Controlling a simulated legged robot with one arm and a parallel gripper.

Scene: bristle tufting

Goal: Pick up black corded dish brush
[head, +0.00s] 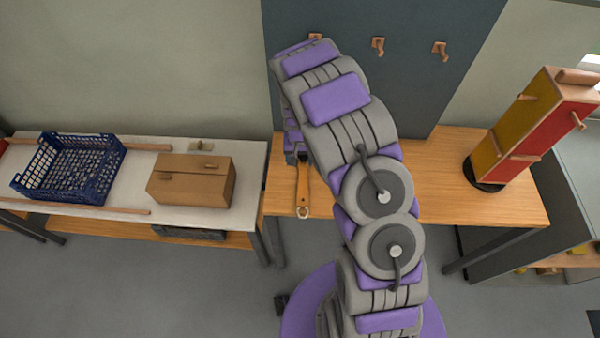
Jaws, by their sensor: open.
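A slim item with an orange-brown wooden handle (302,188) and a pale loop at its near end lies on the wooden table, close to its left front edge. It may be the dish brush, but I see no black cord or bristles on it; its far end is hidden by my gripper and arm. My gripper (293,155) points down just above and behind the handle's far end, at the left of the table. It is small and partly covered by my arm. I see nothing held in it, and I cannot tell whether it touches the handle.
A brown box (192,180) and a blue crate (70,168) stand on the white table (135,208) at left. A yellow and red post (530,130) stands on the wooden table (450,195) at right. A dark panel (410,90) with wooden hooks rises behind.

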